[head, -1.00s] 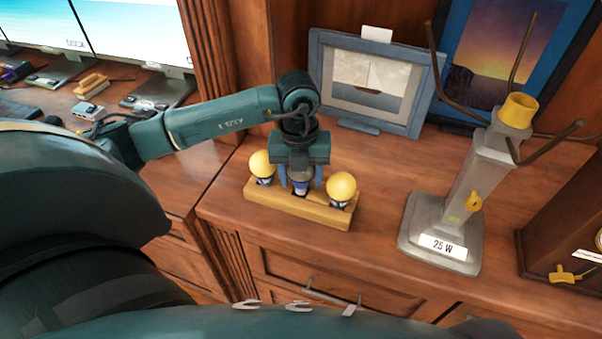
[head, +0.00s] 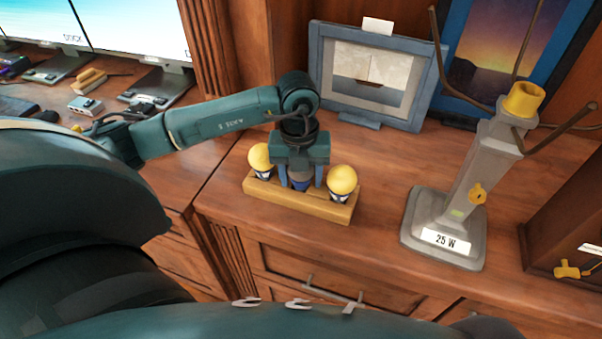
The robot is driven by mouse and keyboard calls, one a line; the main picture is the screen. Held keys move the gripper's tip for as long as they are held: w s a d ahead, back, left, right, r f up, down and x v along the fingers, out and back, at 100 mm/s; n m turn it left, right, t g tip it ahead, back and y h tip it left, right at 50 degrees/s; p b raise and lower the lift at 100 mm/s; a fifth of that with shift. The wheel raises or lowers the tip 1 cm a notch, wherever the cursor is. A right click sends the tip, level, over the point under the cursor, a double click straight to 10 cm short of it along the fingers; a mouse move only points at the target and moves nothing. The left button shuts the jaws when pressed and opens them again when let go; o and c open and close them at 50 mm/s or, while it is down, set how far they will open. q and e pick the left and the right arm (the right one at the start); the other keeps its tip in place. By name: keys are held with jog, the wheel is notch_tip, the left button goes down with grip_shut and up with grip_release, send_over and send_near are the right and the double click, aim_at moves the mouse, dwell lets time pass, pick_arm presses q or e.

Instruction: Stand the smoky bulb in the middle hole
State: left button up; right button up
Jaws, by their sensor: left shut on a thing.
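A wooden block (head: 300,206) lies on the cabinet top. A yellow bulb (head: 260,158) stands at its left end and another yellow bulb (head: 342,180) at its right end, both with dark blue and white bases. My left gripper (head: 300,180) points down over the middle of the block and is shut on the smoky bulb (head: 300,183). Only a bit of that bulb and its blue base show between the fingers. The base is at the middle of the block; how deep it sits in the hole I cannot tell. My right gripper is out of view.
A grey stand (head: 463,190) with a yellow top, brown prongs and a "25 W" label is to the right. A blue-framed picture (head: 371,75) stands behind. A wooden box (head: 570,215) is at the far right. The cabinet top between block and stand is clear.

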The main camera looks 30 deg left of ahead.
pick_arm(q)
jog(key=o, duration=0.8)
